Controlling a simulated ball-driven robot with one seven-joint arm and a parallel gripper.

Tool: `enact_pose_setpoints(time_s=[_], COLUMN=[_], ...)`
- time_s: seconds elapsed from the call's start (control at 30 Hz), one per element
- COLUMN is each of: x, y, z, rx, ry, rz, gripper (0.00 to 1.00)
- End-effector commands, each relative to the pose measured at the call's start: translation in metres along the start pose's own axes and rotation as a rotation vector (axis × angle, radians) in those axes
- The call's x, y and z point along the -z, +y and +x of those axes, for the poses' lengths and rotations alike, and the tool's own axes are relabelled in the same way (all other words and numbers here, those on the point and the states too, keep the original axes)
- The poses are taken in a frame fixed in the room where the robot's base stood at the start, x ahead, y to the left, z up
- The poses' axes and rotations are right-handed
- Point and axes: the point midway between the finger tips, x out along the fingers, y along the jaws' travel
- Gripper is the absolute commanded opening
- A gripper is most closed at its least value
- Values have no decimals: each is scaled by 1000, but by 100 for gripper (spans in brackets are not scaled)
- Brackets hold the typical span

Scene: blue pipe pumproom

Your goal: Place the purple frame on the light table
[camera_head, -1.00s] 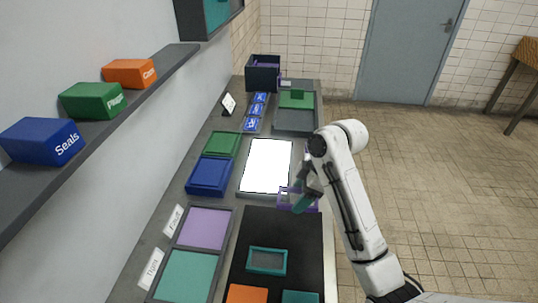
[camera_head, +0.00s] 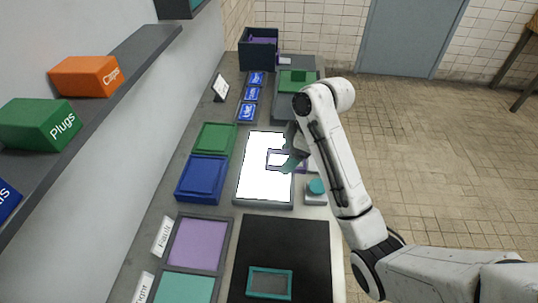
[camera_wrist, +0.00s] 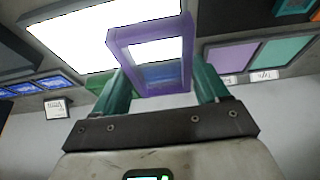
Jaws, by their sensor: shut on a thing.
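The purple frame (camera_wrist: 187,52) is a hollow rectangle held between the green fingers of my gripper (camera_wrist: 160,82) in the wrist view. In the head view, the frame (camera_head: 268,158) appears over the right half of the light table, tilted or flat I cannot tell. My gripper (camera_head: 292,160) is shut on it from the right. The light table (camera_head: 262,185) is a bright white panel with a grey rim; it also fills the upper left of the wrist view (camera_wrist: 70,45). Whether the frame touches the panel cannot be told.
Blue (camera_head: 201,178) and green (camera_head: 214,139) trays stand left. A black mat (camera_head: 285,243) with a teal frame (camera_head: 269,283) lies in front. Purple and teal panels are front left. A dark bin (camera_head: 258,50) stands behind.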

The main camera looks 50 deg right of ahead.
Motion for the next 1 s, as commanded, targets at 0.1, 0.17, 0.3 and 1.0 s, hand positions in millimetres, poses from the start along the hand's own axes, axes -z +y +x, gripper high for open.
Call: enact_pose_setpoints(time_s=[0.1, 0.17, 0.3, 1.0], x=[3, 3, 6, 22], y=[2, 6, 17, 92], z=[6, 10, 17, 91], rx=[8, 6, 4, 7], ry=[0, -1, -1, -2], rz=[-2, -3, -3, 2], gripper=[42, 42, 42, 42])
